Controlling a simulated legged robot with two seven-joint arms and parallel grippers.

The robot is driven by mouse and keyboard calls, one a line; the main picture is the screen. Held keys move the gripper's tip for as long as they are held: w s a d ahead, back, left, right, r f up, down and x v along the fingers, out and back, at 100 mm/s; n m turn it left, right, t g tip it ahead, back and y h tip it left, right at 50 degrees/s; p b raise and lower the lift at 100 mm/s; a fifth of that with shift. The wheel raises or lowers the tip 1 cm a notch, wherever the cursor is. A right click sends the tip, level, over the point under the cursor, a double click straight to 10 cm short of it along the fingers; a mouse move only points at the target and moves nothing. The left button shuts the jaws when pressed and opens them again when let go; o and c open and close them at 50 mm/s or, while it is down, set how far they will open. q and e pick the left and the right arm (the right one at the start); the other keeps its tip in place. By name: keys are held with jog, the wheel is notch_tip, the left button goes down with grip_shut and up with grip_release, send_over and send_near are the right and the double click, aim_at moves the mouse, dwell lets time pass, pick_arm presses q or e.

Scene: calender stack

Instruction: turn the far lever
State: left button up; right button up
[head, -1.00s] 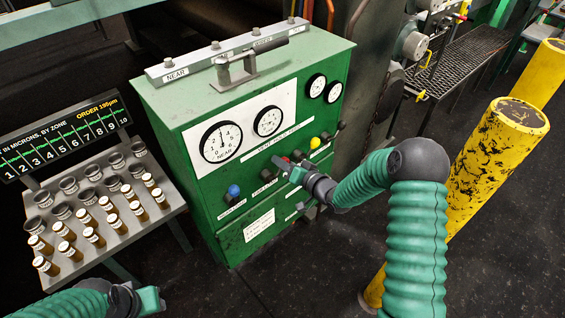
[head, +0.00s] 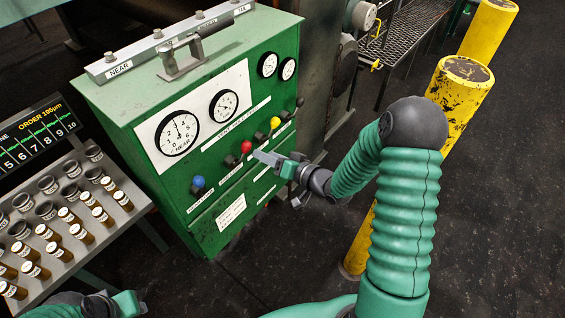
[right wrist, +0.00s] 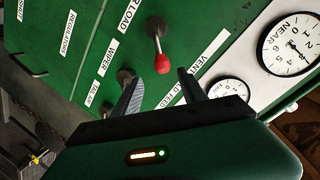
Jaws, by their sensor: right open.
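The green cabinet (head: 120,118) carries a row of levers with round knobs on its front: blue (head: 198,182), red (head: 246,146), yellow (head: 275,122) and black (head: 300,101). I cannot tell which is the far lever. A grey handle (head: 185,58) also stands on the cabinet top. My right gripper (head: 268,160) is open beside and below the red knob. In the right wrist view, the red-knobbed lever (right wrist: 161,60) shows just beyond the gap between the open fingers (right wrist: 162,86), apparently untouched. My left gripper (head: 130,303) is low at the bottom left, its jaws unclear.
A rack of amber vials (head: 75,212) stands left of the cabinet, under a numbered display board (head: 38,135). Yellow posts (head: 462,92) rise behind my right arm. Gauges (head: 177,131) sit above the levers. Dark floor at the right is open.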

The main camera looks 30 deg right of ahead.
jog(key=v, duration=0.6)
jog(key=shift+s+d, duration=0.2)
jog(key=shift+s, duration=0.1)
pick_arm(q)
jog(key=shift+a, duration=0.15)
pick_arm(e)
jog(key=s+a+f+n+g+h, duration=0.1)
jog(key=s+a+n+g+h, duration=0.1)
jog(key=s+a+g, duration=0.3)
jog(key=s+a+f+n+g+h, duration=0.2)
jog(key=s+a+g, duration=0.3)
jog(key=s, duration=0.5)
jog(key=shift+s+f+n+g, duration=0.2)
jog(key=shift+f+n+g, duration=0.15)
jog(key=shift+g, duration=0.65)
